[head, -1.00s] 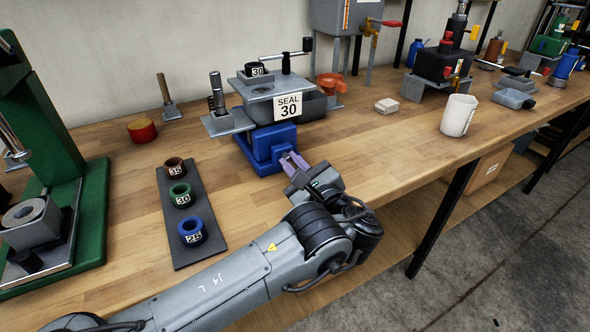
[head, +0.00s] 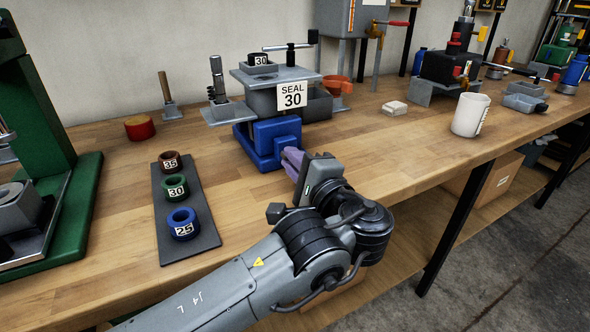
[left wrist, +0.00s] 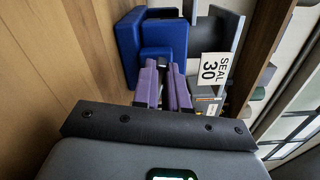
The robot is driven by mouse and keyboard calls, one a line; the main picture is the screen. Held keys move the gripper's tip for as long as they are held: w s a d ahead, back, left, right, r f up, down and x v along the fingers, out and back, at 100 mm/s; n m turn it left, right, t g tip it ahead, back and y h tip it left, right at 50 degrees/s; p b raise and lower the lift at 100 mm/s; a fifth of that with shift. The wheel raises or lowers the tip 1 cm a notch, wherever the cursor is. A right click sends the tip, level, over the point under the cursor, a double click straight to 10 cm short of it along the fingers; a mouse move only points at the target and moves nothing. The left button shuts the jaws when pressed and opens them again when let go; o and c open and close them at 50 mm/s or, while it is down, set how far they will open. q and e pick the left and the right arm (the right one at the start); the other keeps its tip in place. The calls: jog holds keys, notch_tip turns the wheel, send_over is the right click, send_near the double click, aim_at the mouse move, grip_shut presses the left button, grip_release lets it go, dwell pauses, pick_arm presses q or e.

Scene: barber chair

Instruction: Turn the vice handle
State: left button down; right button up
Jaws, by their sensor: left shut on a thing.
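In the left wrist view the blue vice (left wrist: 152,38) is straight ahead of the fingers. My left gripper (head: 291,158) is at the vice's front face. Its purple fingers, which also show in the left wrist view (left wrist: 163,72), are shut on a thin part there, which looks to be the vice handle. The fingers hide most of the handle. My right gripper is not in view.
A dark strip (head: 192,247) holds three rings marked 35, 30 and 25. A green press (head: 62,190) stands at the left. A white cup (head: 468,116) and a pale block (head: 394,107) stand to the right.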

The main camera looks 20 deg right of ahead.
pick_arm(q)
jog(key=shift+f+n+b, duration=0.2)
jog(key=shift+n+b, duration=0.45)
jog(key=shift+n, duration=0.45)
jog(key=c, duration=1.2)
grip_release()
jog(key=shift+o, duration=0.2)
jog(key=shift+r, duration=0.1)
